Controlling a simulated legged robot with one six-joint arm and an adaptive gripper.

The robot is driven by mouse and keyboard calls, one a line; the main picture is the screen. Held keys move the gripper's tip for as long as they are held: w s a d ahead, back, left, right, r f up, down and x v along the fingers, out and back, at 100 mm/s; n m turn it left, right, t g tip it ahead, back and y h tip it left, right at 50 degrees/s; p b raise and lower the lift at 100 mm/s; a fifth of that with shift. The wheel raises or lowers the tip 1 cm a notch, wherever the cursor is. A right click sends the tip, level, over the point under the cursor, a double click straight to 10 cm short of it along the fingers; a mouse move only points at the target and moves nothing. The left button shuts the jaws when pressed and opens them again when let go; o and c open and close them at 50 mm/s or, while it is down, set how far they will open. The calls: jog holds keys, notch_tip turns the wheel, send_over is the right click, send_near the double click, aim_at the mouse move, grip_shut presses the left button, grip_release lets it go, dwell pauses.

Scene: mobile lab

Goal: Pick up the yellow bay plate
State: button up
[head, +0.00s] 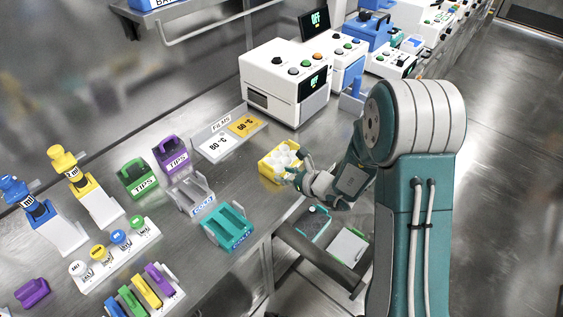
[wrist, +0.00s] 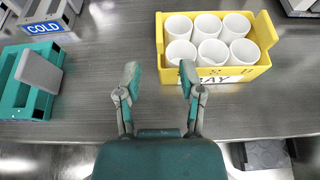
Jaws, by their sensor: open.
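The yellow bay plate (wrist: 262,73) is a small open tray holding several white cups. In the wrist view it sits at the upper right on the steel bench, with a white label on its near side reading "BAY". In the head view the plate (head: 265,172) is on the bench near its front edge. My gripper (wrist: 158,77) is open with nothing between its fingers. Its right fingertip is close to the plate's near left corner; I cannot tell whether they touch. In the head view my gripper (head: 293,177) is at the plate's right side and partly covers it.
A teal rack (head: 227,228) and a grey COLD rack (head: 190,194) stand left of the plate. The films tray (head: 228,136) lies behind it, and a white machine (head: 284,82) stands farther back. The bench's front edge is near my gripper. A lower shelf (head: 328,256) is below.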

aim_at(274, 169)
jog(key=x, duration=0.5)
jog(key=shift+w+a+r, duration=0.15)
jog(key=shift+r, duration=0.25)
grip_shut()
